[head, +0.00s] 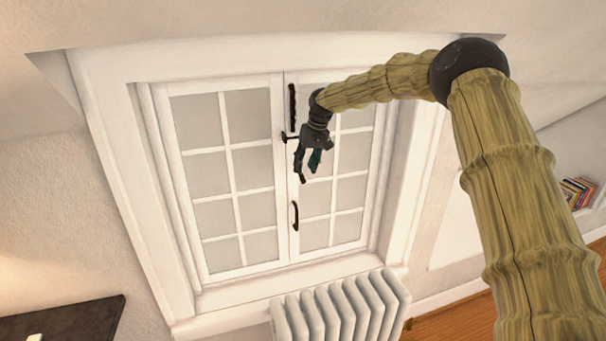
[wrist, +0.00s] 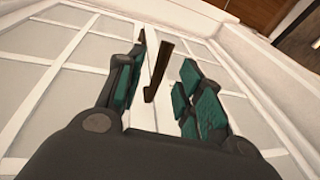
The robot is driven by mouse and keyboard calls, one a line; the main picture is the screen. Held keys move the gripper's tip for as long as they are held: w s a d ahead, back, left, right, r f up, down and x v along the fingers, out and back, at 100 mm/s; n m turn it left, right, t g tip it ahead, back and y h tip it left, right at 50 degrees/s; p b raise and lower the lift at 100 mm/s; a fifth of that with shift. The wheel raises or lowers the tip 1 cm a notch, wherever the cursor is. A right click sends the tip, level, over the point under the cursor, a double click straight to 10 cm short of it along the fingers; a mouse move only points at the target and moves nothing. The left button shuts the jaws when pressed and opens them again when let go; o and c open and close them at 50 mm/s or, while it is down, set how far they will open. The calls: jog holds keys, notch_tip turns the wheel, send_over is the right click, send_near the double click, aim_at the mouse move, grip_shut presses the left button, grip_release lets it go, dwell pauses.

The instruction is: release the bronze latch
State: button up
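A white two-leaf window has dark bronze hardware along its centre seam. In the head view, a long upright bar (head: 292,108) sits high on the seam, a small bronze latch piece (head: 285,137) juts out just below it, and a curved handle (head: 295,215) sits lower. My gripper (head: 308,170) is in front of the right leaf, just below and right of the latch piece, fingers pointing down. In the wrist view, my gripper (wrist: 165,80) is open, with a brown bar (wrist: 158,72) showing between its fingers. I cannot tell which piece this is, or whether anything touches it.
A white radiator (head: 340,308) stands below the window sill. A dark panel or tabletop (head: 62,325) is at the lower left. Books (head: 577,192) are on a shelf at the far right. The white window frame (head: 110,150) surrounds the leaves. The space in front of the left leaf is clear.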

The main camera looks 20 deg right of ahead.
jog(key=v, duration=0.6)
jog(key=shift+r, duration=0.4)
jog(key=shift+d, duration=0.1)
